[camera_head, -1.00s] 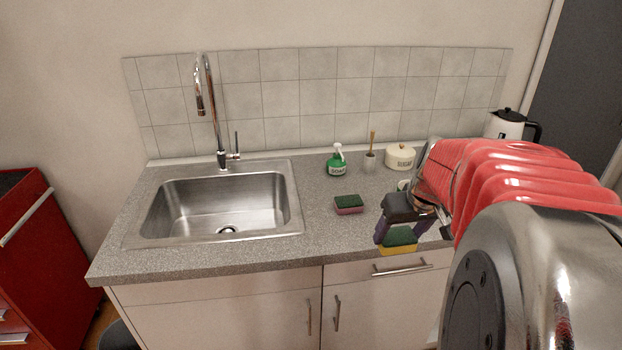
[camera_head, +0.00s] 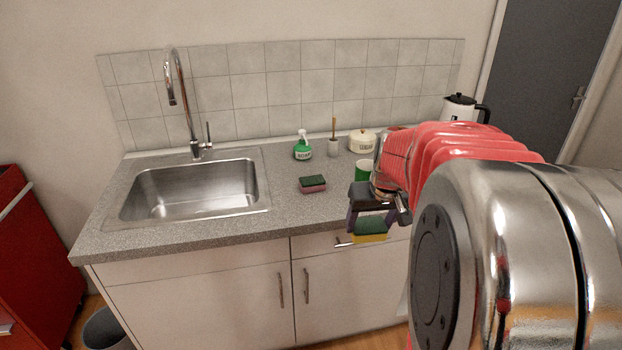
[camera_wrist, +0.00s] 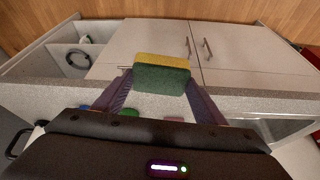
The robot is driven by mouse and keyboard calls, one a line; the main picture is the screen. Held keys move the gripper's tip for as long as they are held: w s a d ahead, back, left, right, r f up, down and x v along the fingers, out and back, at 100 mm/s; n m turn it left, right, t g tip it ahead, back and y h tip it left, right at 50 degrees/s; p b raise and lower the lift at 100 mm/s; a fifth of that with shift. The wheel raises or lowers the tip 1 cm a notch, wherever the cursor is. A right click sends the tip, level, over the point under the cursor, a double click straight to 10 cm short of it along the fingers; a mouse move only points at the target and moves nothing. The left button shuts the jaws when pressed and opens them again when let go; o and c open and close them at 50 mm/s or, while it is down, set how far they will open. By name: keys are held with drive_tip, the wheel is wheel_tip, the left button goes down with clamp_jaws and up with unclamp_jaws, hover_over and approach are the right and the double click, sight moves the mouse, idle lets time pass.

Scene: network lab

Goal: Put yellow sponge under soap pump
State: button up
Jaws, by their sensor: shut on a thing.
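My gripper (camera_head: 369,229) is shut on the yellow sponge (camera_head: 370,236), which has a green scouring top. It holds the sponge in front of the counter's front edge, at the right. The wrist view shows the sponge (camera_wrist: 162,76) between both fingers, with the cabinet doors behind it. The green soap pump (camera_head: 303,149) with a white head stands upright at the back of the counter, right of the sink. A second sponge, pink with a dark green top (camera_head: 312,184), lies on the counter in front of the soap pump, apart from it.
The steel sink (camera_head: 195,190) and tap (camera_head: 186,100) take up the left. A brush in a holder (camera_head: 333,147), a cream pot (camera_head: 362,143), a green cup (camera_head: 363,170) and a kettle (camera_head: 460,108) stand to the right. Bare counter surrounds the pink sponge.

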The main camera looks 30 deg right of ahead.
drive_tip(key=w+a+f+n, duration=0.1)
drive_tip(key=w+a+f, duration=0.5)
drive_tip(key=w+a, duration=0.35)
drive_tip(key=w+a+f+n+y, duration=0.1)
drive_tip(key=w+a+f, duration=0.1)
drive_tip(key=a, duration=0.7)
drive_tip(key=w+a+f+n, duration=0.1)
drive_tip(key=a+f+n, duration=0.1)
drive_tip(key=a+f, duration=0.3)
drive_tip(key=a, duration=0.4)
drive_tip(key=shift+w+a+n+y, duration=0.2)
drive_tip(key=shift+w+n+y, duration=0.1)
drive_tip(key=shift+w+y, duration=0.1)
drive_tip(key=shift+a, duration=0.1)
